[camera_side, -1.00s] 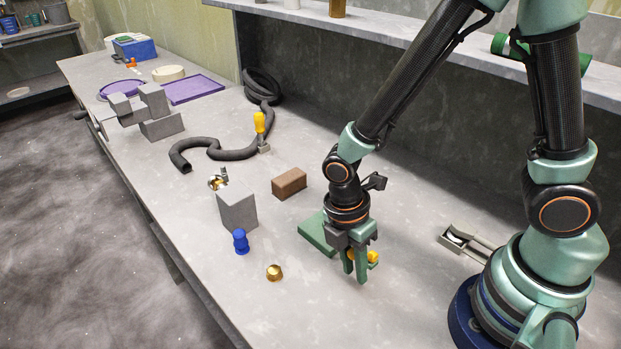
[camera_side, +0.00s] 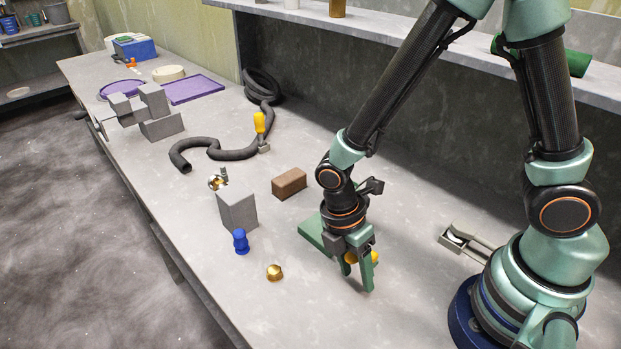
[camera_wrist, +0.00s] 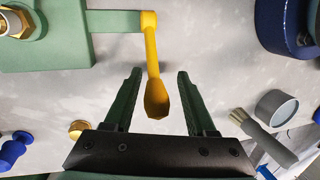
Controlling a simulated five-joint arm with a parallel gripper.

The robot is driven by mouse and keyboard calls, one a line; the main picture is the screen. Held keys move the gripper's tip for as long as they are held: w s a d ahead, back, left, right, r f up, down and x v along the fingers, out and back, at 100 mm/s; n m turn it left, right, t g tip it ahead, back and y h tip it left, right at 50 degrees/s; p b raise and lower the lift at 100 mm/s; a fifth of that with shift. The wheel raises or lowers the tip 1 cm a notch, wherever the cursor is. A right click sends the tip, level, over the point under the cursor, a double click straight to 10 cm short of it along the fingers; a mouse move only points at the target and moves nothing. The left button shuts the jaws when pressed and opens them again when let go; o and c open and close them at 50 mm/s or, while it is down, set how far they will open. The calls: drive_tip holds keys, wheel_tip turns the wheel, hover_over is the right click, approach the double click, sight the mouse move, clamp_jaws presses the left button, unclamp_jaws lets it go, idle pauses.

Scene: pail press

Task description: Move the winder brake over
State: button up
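A yellow lever (camera_wrist: 151,52), which I take to be the winder brake, sticks out from an arm on a green block (camera_wrist: 45,45). In the side view, the lever (camera_side: 374,258) and green block (camera_side: 312,233) are partly hidden by my gripper (camera_side: 357,281). In the wrist view, my gripper (camera_wrist: 158,72) is open, with one finger on each side of the lever. The lever's thick end lies between the fingers, with visible gaps on both sides.
A gold knob (camera_side: 274,272), blue peg (camera_side: 241,241), grey block (camera_side: 237,210) and brown block (camera_side: 289,183) stand left of my gripper. A grey clamp-like piece (camera_side: 465,240) lies to the right.

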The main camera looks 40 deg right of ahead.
drive_tip(key=shift+w+r, duration=0.1)
drive_tip(key=shift+w, duration=0.1)
drive_tip(key=shift+w+a+r, duration=0.1)
drive_tip(key=shift+r, duration=0.15)
drive_tip(key=v, duration=1.1)
drive_tip(key=shift+r, duration=0.25)
